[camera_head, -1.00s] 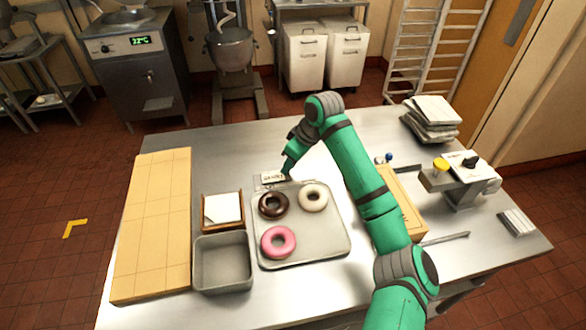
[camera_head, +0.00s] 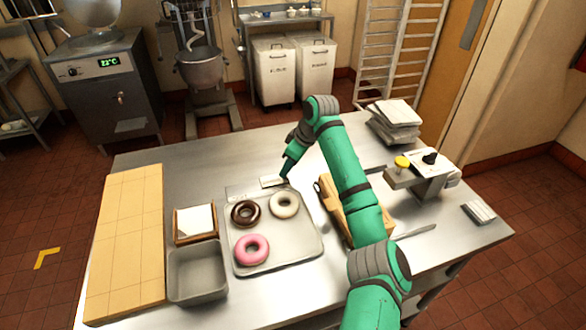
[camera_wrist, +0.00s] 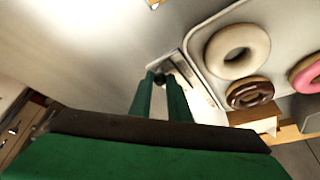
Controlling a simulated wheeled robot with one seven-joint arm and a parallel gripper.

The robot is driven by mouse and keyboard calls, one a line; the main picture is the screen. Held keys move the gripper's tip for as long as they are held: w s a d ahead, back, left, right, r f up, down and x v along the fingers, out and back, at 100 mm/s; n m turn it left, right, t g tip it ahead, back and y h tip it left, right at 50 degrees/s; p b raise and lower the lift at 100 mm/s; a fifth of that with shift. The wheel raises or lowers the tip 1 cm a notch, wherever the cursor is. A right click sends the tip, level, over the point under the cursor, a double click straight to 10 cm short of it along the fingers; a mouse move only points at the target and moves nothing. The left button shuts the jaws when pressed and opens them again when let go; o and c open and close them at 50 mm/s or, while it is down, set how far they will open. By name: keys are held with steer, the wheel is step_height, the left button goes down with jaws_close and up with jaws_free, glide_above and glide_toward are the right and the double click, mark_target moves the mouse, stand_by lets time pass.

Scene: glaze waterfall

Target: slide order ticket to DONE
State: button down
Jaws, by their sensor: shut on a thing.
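The order ticket (camera_head: 272,181) is a small pale card at the back edge of the donut tray. It sits on a flat metal rail (camera_head: 238,192), toward the rail's right end. My gripper (camera_head: 286,178) reaches down at the ticket's right side. The ticket's writing and any DONE mark are too small or hidden to read.
The tray (camera_head: 300,245) holds a brown, a white and a pink donut just in front of the rail. A wooden napkin box (camera_head: 180,240) and grey bin (camera_head: 198,272) stand left. The table behind the rail is clear.

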steer(key=shift+w+d+r, duration=0.1)
steer(key=shift+d, duration=0.2)
steer(key=c, duration=1.7)
jaws_free()
steer(key=shift+d, duration=0.1)
steer(key=shift+o, duration=0.2)
steer(key=v, duration=1)
steer(key=shift+r, duration=0.3)
